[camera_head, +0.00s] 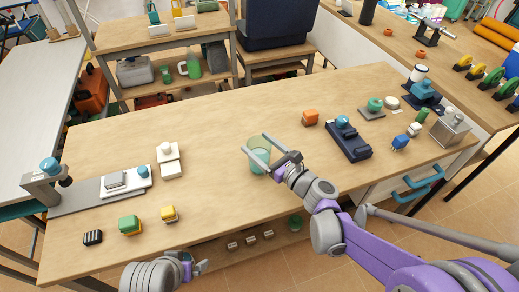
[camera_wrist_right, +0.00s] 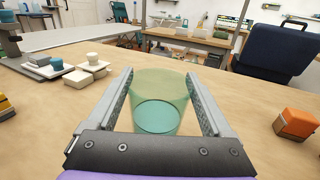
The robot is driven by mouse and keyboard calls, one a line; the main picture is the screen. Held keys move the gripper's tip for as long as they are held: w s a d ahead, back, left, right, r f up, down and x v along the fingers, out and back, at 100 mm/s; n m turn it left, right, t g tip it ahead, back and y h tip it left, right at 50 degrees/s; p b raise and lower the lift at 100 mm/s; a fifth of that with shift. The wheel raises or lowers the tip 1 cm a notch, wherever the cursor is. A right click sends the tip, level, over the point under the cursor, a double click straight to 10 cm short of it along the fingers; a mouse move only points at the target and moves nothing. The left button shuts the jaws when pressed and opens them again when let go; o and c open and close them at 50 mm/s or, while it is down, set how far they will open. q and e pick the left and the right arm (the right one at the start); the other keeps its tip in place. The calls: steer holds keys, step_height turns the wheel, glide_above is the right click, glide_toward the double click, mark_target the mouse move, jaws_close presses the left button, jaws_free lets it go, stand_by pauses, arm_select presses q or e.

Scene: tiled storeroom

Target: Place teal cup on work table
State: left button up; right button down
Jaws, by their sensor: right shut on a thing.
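The teal cup (camera_head: 259,152) is a see-through tumbler near the middle of the wooden work table (camera_head: 225,120). It is upright, and I cannot tell whether its base touches the table. My right gripper (camera_head: 262,150) is shut around the cup's sides. In the right wrist view the cup (camera_wrist_right: 160,104) stands between the two fingers, with its far wall visible through the near one. My left gripper (camera_head: 196,268) is low at the table's front edge, away from the cup; its finger gap does not show clearly.
An orange block (camera_head: 310,117) and a dark blue device (camera_head: 348,140) lie right of the cup. White blocks (camera_head: 169,160) and a grey fixture (camera_head: 100,190) stand left. Yellow and green blocks (camera_head: 130,225) sit at the front left. The table behind the cup is clear.

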steer(key=shift+f, duration=0.55)
